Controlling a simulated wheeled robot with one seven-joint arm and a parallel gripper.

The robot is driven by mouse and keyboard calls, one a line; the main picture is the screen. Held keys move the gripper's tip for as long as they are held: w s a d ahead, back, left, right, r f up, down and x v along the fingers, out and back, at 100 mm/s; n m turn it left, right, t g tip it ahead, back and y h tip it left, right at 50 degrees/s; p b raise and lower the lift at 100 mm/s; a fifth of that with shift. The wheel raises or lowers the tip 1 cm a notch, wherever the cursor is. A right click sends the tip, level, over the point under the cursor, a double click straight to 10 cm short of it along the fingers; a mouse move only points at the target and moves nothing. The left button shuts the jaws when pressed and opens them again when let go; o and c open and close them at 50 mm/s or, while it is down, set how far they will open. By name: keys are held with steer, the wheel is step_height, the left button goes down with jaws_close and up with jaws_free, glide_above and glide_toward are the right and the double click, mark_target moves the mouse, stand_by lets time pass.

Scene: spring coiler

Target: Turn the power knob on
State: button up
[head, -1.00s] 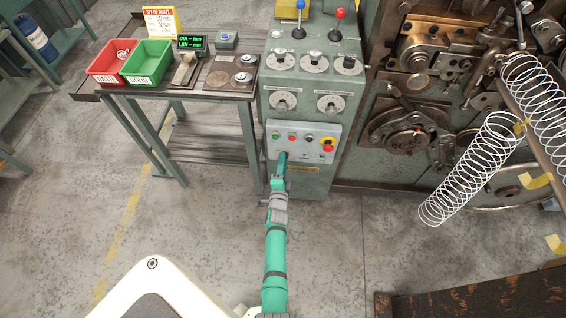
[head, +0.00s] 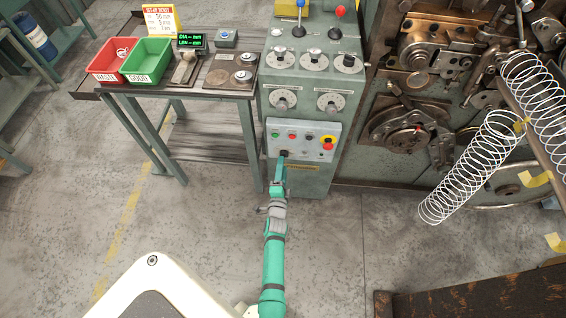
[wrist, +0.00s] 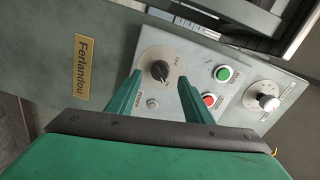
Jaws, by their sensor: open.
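The power knob (wrist: 157,71) is a black pointer knob on a round silver dial, seen in the wrist view on the grey switch panel (wrist: 182,108). Small lettering stands at the dial's rim, too small to read surely. My gripper (wrist: 162,74) is open, its two green fingers on either side of the knob; I cannot tell whether they touch it. In the head view my gripper (head: 281,166) is at the panel's lower left, just below a dark spot where the knob is.
A green button (wrist: 224,73) and a red button (wrist: 209,100) are close to the right finger. A red-and-yellow emergency stop (head: 328,142) is at the panel's right. Dials and levers stand above on the green cabinet (head: 308,100). Open floor lies in front.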

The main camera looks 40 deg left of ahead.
steer(key=v, duration=0.7)
stand_by(0.5)
steer(key=s+d+r+n+t+h, duration=0.1)
steer(key=s+d+r+n+h, duration=0.15)
steer(key=s+d, duration=0.65)
steer(key=s+d+r+n+h, duration=0.2)
steer(key=s+d+r+h, duration=0.3)
steer(key=d, duration=0.7)
steer(key=s+d+r+n+h, duration=0.1)
steer(key=s+d+r+n, duration=0.1)
steer(key=s+d+r, duration=0.3)
steer(key=s+d+r+n, duration=0.3)
steer(key=s+d+r, duration=0.2)
steer(key=s+r, duration=0.3)
step_height(320, 180, up, 3)
steer(key=shift+s+d+h, duration=0.25)
steer(key=shift+h, duration=0.1)
